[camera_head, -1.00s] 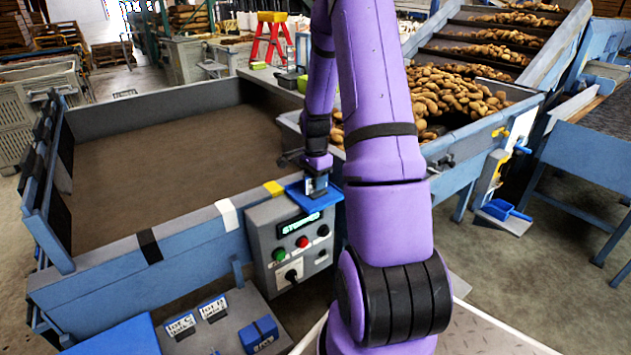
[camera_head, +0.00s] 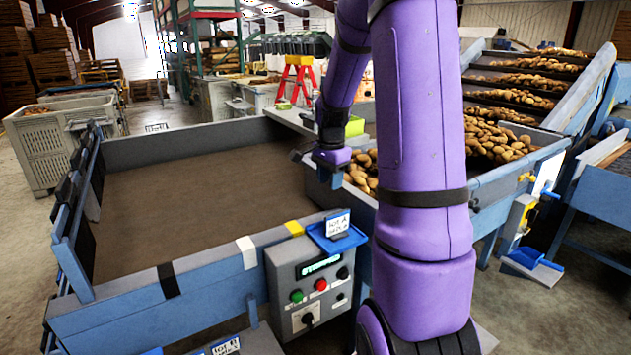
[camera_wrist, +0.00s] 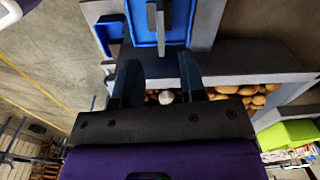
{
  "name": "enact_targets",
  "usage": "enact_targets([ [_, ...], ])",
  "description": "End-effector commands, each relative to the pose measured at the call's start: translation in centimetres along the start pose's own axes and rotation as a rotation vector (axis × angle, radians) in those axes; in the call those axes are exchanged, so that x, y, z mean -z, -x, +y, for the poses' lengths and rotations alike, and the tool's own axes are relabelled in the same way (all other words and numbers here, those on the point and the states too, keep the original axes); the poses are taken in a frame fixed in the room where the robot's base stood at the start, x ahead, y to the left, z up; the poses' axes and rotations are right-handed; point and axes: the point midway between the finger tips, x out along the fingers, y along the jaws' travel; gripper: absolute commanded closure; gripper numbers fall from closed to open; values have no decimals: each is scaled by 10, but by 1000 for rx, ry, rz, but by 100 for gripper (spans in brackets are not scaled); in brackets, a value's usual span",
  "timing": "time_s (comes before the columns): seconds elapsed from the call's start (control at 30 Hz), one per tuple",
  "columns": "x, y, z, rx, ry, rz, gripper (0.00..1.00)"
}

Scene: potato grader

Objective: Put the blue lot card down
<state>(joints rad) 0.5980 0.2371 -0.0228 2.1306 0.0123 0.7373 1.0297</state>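The lot card (camera_head: 338,223) stands upright on the blue tray (camera_head: 322,241), which sits on top of the control box. Its face is white with dark lettering, too small to read surely. In the wrist view the card (camera_wrist: 161,22) shows nearly edge-on over the blue tray (camera_wrist: 135,30). My gripper (camera_head: 318,178) is behind and above the tray, apart from the card; its fingertips are hard to see in the head view. In the wrist view my gripper (camera_wrist: 160,72) has its two fingers spread, with nothing held between them.
The grey control box (camera_head: 312,284) has a lit display, buttons and a knob. A wide brown-floored bin (camera_head: 190,200) lies to the left. Potatoes (camera_head: 490,140) fill the hopper and conveyor behind my arm. Another lot card (camera_head: 226,346) shows at the bottom edge.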

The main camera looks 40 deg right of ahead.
Motion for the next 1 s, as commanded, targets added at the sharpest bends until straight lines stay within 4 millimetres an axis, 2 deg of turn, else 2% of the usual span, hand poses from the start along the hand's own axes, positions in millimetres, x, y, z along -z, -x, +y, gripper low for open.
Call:
enact_targets([
  [0.03,-18,18,1,24,73,11,62],
  [0.2,-75,70,15,86,345,45,62],
  [0.37,-126,109,40,143,601,82,62],
  [0.5,-165,136,69,193,821,119,62],
  [0.8,-228,171,146,298,1286,217,62],
  [1.0,-250,177,188,351,1523,279,62],
])
